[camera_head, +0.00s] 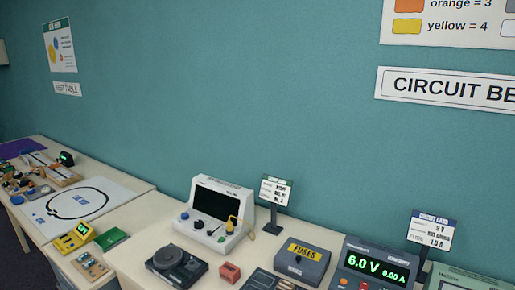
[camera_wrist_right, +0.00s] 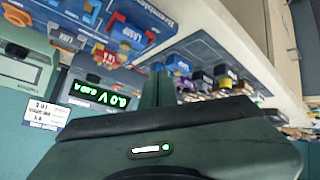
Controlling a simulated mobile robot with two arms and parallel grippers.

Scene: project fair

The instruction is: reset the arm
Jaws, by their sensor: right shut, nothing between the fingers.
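Neither gripper shows in the head view. In the right wrist view my right gripper (camera_wrist_right: 158,88) is seen from behind, its dark body filling the lower part of the picture. Its fingers look closed together, with nothing seen held in them. They stand in front of the bench with the lit power supply (camera_wrist_right: 100,94), which appears turned over in this view. I cannot tell how high they are above the bench. My left gripper is in no view.
In the head view the bench carries a power supply reading 6.0 V (camera_head: 376,262), a FUSES box (camera_head: 302,260), a white instrument with a dark screen (camera_head: 217,205) and a black device (camera_head: 177,264). Sign stands (camera_head: 274,198) rise behind them. A teal wall (camera_head: 230,90) closes the back.

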